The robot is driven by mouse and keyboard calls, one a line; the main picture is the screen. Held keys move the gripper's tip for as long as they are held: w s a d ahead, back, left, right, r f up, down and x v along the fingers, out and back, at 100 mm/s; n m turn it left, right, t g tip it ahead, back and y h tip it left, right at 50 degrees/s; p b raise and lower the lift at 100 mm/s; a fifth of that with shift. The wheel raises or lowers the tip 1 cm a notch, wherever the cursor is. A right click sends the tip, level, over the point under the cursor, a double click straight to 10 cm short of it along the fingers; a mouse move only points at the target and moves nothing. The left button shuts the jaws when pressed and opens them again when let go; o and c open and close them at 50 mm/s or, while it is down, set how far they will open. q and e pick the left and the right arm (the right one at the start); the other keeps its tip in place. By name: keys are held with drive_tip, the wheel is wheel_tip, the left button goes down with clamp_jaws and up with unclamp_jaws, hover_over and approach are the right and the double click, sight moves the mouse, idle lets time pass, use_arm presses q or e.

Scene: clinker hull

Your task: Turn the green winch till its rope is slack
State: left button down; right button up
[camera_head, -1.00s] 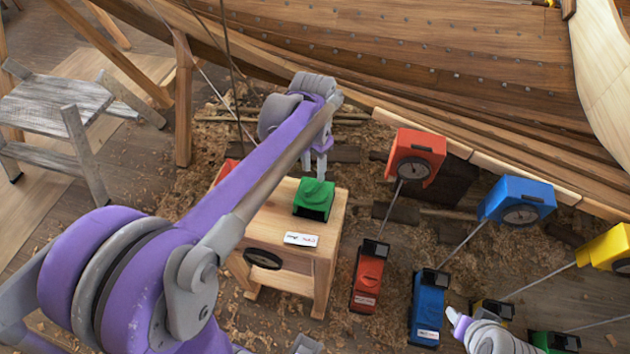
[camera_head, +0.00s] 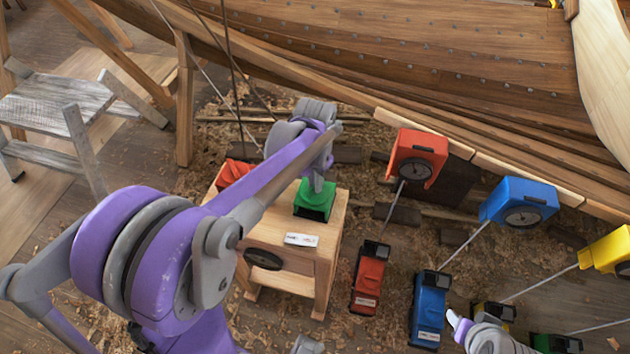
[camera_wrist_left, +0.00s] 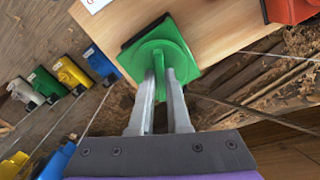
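The green winch (camera_head: 314,207) sits on top of a small wooden bench (camera_head: 335,215). The left wrist view shows it as a round green disc with an upright fin-like handle (camera_wrist_left: 158,62) on a square base. My left gripper (camera_head: 318,182) is over it, pointing down. In the left wrist view its two grey fingers (camera_wrist_left: 160,82) stand on both sides of the handle, close against it. Thin ropes (camera_head: 232,75) run up at the left, behind my arm; I cannot tell which belongs to the green winch.
A red block (camera_head: 235,172) sits on the bench's far left corner; a dark handwheel (camera_head: 263,259) is on its front. The planked hull (camera_head: 420,70) rises behind.

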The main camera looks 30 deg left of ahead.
idle(0.5)
use_arm(q)
drive_tip(key=n, duration=0.3)
drive_tip(key=shift+n+b, duration=0.3)
drive_tip(key=shift+n, duration=1.6)
drive_tip(key=c, duration=0.9)
unclamp_jaws()
drive_tip(key=shift+r, duration=0.15)
wheel_tip(320, 180, up, 11)
drive_tip(key=shift+f, duration=0.2)
